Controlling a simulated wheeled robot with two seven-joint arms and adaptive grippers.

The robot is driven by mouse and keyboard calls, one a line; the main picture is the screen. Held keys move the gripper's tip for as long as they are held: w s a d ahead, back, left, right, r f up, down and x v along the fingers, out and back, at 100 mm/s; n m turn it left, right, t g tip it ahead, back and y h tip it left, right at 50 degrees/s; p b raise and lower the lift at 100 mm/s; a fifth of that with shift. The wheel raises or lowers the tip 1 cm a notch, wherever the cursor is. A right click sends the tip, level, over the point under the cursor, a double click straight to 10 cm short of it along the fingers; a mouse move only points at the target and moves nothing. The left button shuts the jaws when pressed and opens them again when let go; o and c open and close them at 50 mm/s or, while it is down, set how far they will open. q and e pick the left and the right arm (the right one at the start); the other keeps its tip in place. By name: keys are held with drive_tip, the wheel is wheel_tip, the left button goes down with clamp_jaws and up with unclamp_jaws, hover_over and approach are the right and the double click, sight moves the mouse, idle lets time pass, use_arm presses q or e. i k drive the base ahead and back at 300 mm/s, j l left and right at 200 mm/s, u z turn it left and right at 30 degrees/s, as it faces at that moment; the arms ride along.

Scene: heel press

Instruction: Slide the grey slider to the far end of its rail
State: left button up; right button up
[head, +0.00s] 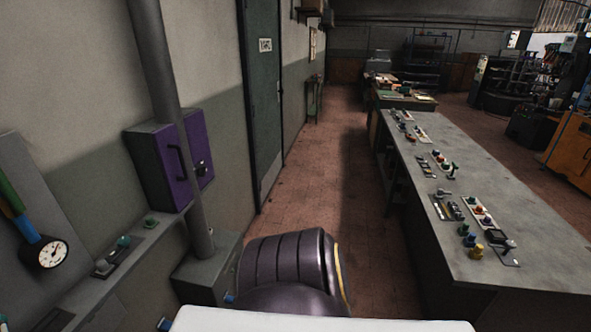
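I cannot pick out the grey slider or its rail with certainty. Several small control panels lie on the long grey bench (535,255) at the right. One dark panel (447,206) carries narrow strips and small knobs too small to make out. At the left, a grey ledge (130,262) by the wall holds a small unit with a green knob (122,242) and a green button (151,222). Neither of my grippers is in view.
A round gauge (46,252) is at the far left. A dark ribbed rounded form (290,265) blocks the lower middle. The tiled aisle (345,160) is clear.

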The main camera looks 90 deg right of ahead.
sight(438, 196)
drive_tip(key=z, duration=4.05)
